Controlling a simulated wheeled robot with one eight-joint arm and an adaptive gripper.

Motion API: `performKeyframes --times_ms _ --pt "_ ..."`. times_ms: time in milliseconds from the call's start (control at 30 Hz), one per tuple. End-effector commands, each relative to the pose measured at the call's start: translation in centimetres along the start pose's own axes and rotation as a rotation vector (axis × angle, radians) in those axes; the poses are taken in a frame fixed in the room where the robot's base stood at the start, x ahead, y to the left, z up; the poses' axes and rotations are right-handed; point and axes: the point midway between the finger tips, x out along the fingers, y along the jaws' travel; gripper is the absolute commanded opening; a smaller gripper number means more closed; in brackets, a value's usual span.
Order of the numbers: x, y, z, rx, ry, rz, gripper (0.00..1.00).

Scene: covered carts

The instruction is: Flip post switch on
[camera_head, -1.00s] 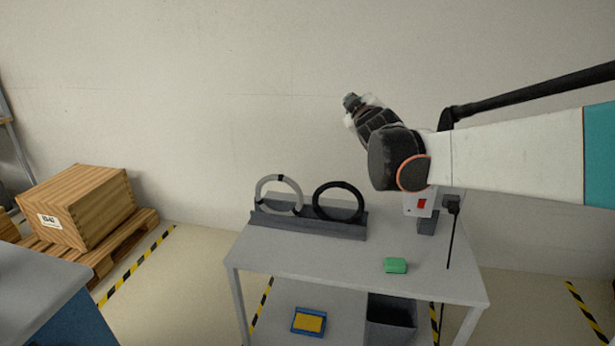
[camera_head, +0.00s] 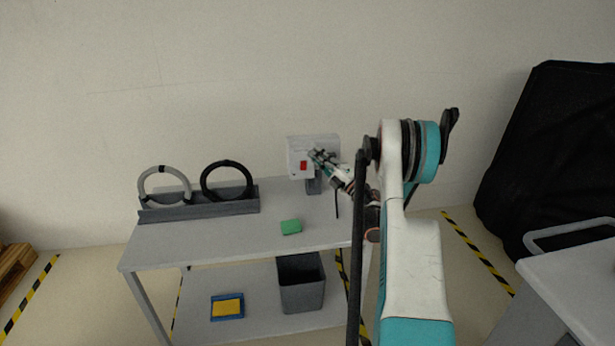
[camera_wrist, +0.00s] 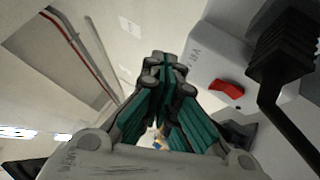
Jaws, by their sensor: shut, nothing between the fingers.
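The post switch is a white box (camera_head: 294,146) with a red rocker (camera_head: 303,166), standing on a short dark post at the back right of the grey table. In the wrist view the red rocker (camera_wrist: 227,88) sits on the white box face, right of my fingers, with a black plug and cable beside it. My gripper (camera_head: 314,154) is shut and empty, close to the box's front, its tips just right of the rocker in the head view. In the wrist view my gripper (camera_wrist: 160,62) shows its fingertips together, apart from the rocker. I cannot tell the rocker's on or off position.
The grey table (camera_head: 200,243) holds a green block (camera_head: 291,227) and a rack (camera_head: 200,206) with a grey ring and a black ring. A dark bin (camera_head: 301,285) and a blue-yellow item (camera_head: 228,307) are on the lower shelf. A black-covered cart stands right.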

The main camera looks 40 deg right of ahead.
Motion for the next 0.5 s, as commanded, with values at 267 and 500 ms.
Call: performKeyframes --times_ms 267,500 --pt "-8.2 -6.3 -0.9 -0.113 0.13 -0.013 0.0" --pt "-9.7 -7.4 -1.4 -0.132 0.159 -0.016 0.0"
